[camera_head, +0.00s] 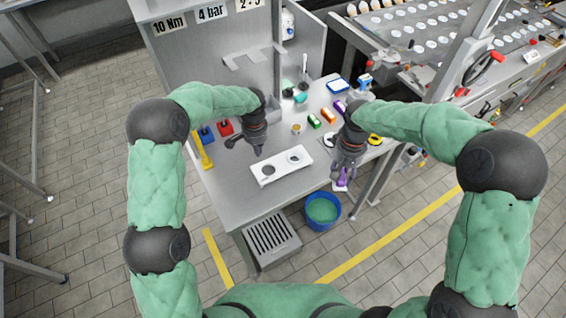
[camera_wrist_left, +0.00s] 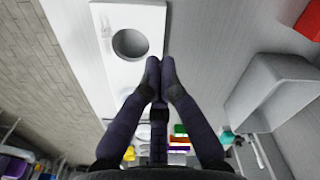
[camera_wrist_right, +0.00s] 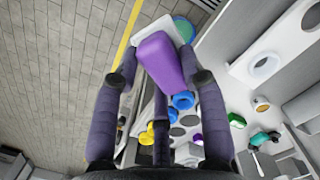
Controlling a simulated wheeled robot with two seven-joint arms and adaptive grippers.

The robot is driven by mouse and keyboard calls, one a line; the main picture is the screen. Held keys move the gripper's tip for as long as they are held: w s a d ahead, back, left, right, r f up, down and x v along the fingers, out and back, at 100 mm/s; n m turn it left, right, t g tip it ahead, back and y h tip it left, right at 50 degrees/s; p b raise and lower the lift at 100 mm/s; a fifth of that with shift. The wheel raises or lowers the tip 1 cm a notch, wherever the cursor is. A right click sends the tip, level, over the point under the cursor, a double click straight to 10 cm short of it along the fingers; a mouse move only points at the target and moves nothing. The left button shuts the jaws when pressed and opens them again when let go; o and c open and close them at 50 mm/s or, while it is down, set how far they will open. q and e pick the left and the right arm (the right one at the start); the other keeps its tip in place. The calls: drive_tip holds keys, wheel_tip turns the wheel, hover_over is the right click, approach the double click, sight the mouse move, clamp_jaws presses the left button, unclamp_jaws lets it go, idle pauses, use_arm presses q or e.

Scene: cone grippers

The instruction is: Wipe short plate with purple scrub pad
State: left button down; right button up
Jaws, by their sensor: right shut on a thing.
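The short plate, a white rectangular plate with round holes (camera_head: 270,177), lies on the grey table; part of it shows in the left wrist view (camera_wrist_left: 100,42). My left gripper (camera_head: 258,152) is just behind the plate; its fingertips (camera_wrist_left: 160,70) are together and hold nothing. My right gripper (camera_head: 345,172) is shut on the purple handle of the scrub pad (camera_wrist_right: 160,60), which has a white pad at its far end. The scrub pad (camera_head: 341,180) is held near the table's front right edge, to the right of the plate.
A blue bucket (camera_head: 308,222) with green contents stands below the table edge, near the pad. A grey slatted box (camera_head: 272,240) is on the floor. Red and blue bins (camera_head: 225,128), coloured blocks (camera_head: 328,116) and a small cup (camera_head: 296,129) stand farther back on the table.

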use_arm(q)
wheel_tip(320, 180, up, 12)
idle(0.8)
drive_tip(key=shift+f, duration=0.1)
